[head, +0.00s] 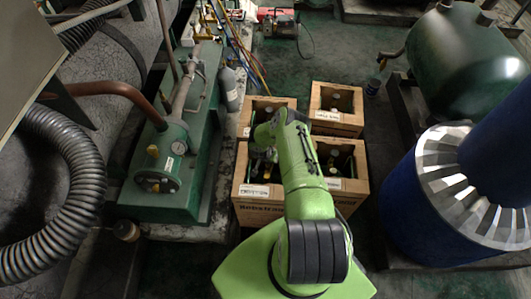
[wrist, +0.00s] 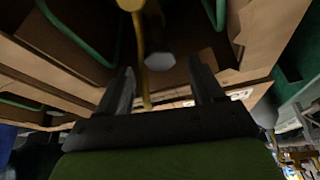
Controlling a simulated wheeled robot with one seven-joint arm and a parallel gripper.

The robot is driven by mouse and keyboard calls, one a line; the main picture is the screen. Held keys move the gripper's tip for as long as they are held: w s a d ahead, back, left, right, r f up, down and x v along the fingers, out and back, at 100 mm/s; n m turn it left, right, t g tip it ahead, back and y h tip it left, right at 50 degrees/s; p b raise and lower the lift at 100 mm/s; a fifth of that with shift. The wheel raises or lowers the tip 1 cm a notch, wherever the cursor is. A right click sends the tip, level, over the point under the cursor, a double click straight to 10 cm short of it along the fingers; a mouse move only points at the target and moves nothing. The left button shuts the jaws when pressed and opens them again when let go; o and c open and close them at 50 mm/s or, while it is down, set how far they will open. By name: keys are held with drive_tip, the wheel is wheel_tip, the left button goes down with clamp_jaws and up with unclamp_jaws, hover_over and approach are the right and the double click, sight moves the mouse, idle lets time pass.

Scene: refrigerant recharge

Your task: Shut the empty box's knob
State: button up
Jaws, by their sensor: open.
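Wooden boxes with white labels stand together in the head view; the lettering is too small to read surely, so I cannot tell which is the empty one. My gripper (head: 262,153) is over the front left box (head: 262,213), partly hidden by my green arm. In the wrist view my gripper (wrist: 162,66) is open, one dark finger on each side. A grey, round-ended knob (wrist: 159,61) on yellow fittings (wrist: 131,4) shows between the fingertips. I cannot tell whether the fingers touch it. A thin yellow tube (wrist: 142,88) hangs beside it.
More boxes stand behind (head: 336,126) and to the right, with upright walls close to my gripper. A green machine (head: 165,190) with gauges and hoses is on the left. A blue cylinder (head: 415,215) and a green tank (head: 465,70) are on the right. Floor behind the boxes is mostly clear.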

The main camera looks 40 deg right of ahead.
drive_tip(key=p+v, duration=0.4)
drive_tip(key=v, duration=0.9)
drive_tip(key=shift+p, duration=0.35)
drive_tip(key=shift+r, duration=0.1)
